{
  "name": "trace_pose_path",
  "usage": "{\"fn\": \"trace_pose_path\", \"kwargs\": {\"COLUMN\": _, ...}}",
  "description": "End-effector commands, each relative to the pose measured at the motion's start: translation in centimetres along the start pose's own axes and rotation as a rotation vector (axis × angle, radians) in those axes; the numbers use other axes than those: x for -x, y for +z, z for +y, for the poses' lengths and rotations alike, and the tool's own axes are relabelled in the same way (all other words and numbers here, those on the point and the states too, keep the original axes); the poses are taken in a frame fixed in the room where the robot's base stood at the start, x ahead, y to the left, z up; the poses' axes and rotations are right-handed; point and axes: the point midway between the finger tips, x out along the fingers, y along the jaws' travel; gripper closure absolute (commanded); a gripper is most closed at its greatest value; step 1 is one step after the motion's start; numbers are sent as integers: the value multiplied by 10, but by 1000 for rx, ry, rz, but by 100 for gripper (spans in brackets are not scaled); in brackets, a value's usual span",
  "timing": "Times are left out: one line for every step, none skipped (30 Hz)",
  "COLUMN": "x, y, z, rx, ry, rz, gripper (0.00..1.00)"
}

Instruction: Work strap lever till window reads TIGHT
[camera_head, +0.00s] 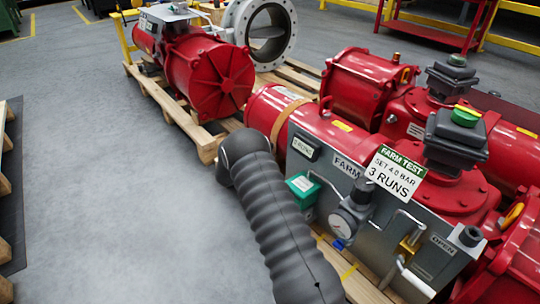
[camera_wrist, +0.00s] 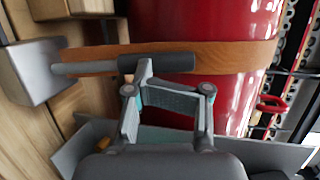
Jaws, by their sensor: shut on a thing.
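An orange-brown strap (camera_wrist: 235,55) runs around a red cylinder in the wrist view. A tan band of it also shows in the head view (camera_head: 288,114). The strap lever (camera_wrist: 160,63), a grey rod with a dark grip, lies along the strap and reaches from a grey block (camera_wrist: 42,72) at the left. My gripper (camera_wrist: 170,92), with teal-lined fingers, is at the dark grip and shut on it; the exact contact is partly hidden. In the head view my gripper is hidden behind my dark ribbed arm. No window reading TIGHT is legible.
A grey panel (camera_head: 335,185) with a gauge and a "FARM TEST SET 4.0 BAR 3 RUNS" card (camera_head: 395,174) stands right of my arm. Red actuators on wooden pallets (camera_head: 175,110) lie behind. The grey floor (camera_head: 90,160) at left is clear.

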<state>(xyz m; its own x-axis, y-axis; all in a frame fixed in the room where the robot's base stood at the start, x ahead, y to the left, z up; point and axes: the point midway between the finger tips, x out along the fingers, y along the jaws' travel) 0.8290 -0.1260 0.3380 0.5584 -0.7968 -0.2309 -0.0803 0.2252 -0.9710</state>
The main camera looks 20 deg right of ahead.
Motion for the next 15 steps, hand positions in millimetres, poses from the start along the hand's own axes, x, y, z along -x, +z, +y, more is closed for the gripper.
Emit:
{"fn": "trace_pose_path", "kwargs": {"x": -2, "y": 0, "z": -1, "rx": -1, "ry": -2, "rz": -1, "gripper": 100}}
{"fn": "trace_pose_path", "kwargs": {"x": -3, "y": 0, "z": -1, "rx": -1, "ry": -2, "rz": -1, "gripper": 100}}
{"fn": "trace_pose_path", "kwargs": {"x": -4, "y": -1, "z": -2, "rx": -1, "ry": -2, "rz": 0, "gripper": 100}}
{"fn": "trace_pose_path", "kwargs": {"x": -5, "y": -1, "z": -2, "rx": -2, "ry": -3, "rz": 0, "gripper": 100}}
{"fn": "trace_pose_path", "kwargs": {"x": -6, "y": -1, "z": -2, "rx": -2, "ry": -3, "rz": 1, "gripper": 100}}
{"fn": "trace_pose_path", "kwargs": {"x": -7, "y": -2, "z": -3, "rx": -3, "ry": -4, "rz": 2, "gripper": 100}}
{"fn": "trace_pose_path", "kwargs": {"x": -8, "y": -3, "z": -3, "rx": -3, "ry": -4, "rz": 3, "gripper": 100}}
{"fn": "trace_pose_path", "kwargs": {"x": -8, "y": -3, "z": -4, "rx": -3, "ry": -5, "rz": 4, "gripper": 100}}
{"fn": "trace_pose_path", "kwargs": {"x": -9, "y": -4, "z": -4, "rx": -4, "ry": -5, "rz": 5, "gripper": 100}}
{"fn": "trace_pose_path", "kwargs": {"x": -10, "y": -5, "z": -5, "rx": -5, "ry": -6, "rz": 7, "gripper": 100}}
{"fn": "trace_pose_path", "kwargs": {"x": -11, "y": -5, "z": -5, "rx": -5, "ry": -6, "rz": 8, "gripper": 100}}
{"fn": "trace_pose_path", "kwargs": {"x": -11, "y": -6, "z": -6, "rx": -6, "ry": -7, "rz": 9, "gripper": 100}}
{"fn": "trace_pose_path", "kwargs": {"x": -12, "y": -6, "z": -6, "rx": -6, "ry": -8, "rz": 10, "gripper": 100}}
{"fn": "trace_pose_path", "kwargs": {"x": -12, "y": -6, "z": -6, "rx": -6, "ry": -8, "rz": 10, "gripper": 100}}
{"fn": "trace_pose_path", "kwargs": {"x": -13, "y": -7, "z": -7, "rx": -7, "ry": -9, "rz": 11, "gripper": 100}}
